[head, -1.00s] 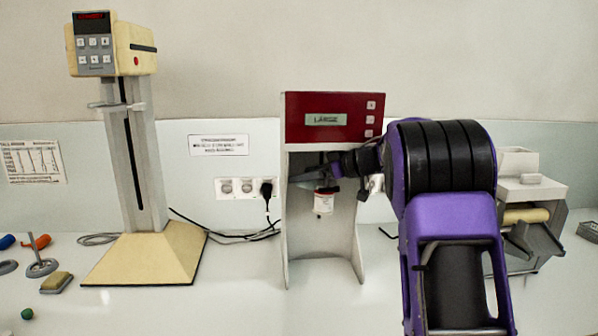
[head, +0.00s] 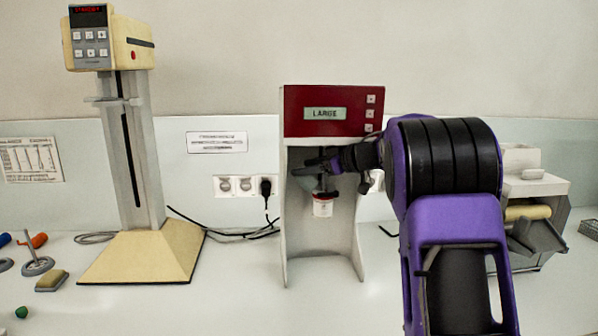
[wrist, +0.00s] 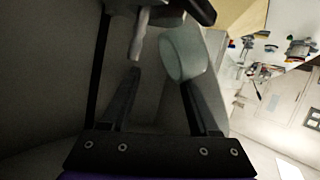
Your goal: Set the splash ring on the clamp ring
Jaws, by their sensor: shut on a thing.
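My gripper (head: 322,165) reaches leftward into the open bay under the red machine head. A grey-green, funnel-like piece, which I take for the splash ring (head: 316,174), is at my fingertips. In the wrist view my gripper (wrist: 160,78) has its fingers apart, with a pale greenish ring (wrist: 185,55) at the right fingertip. A white jar with a red band (head: 322,208) is just below the gripper. A dark collar (head: 325,195) at the jar's top may be the clamp ring; I cannot tell. Whether the two rings touch is hidden.
The red-headed machine (head: 333,103) reads "LARGE"; its side walls frame the bay closely. A metal spindle (wrist: 139,36) hangs near my fingers in the wrist view. A cream stand mixer (head: 145,255) stands left, and a roller mill (head: 530,215) right. The front counter is mostly clear.

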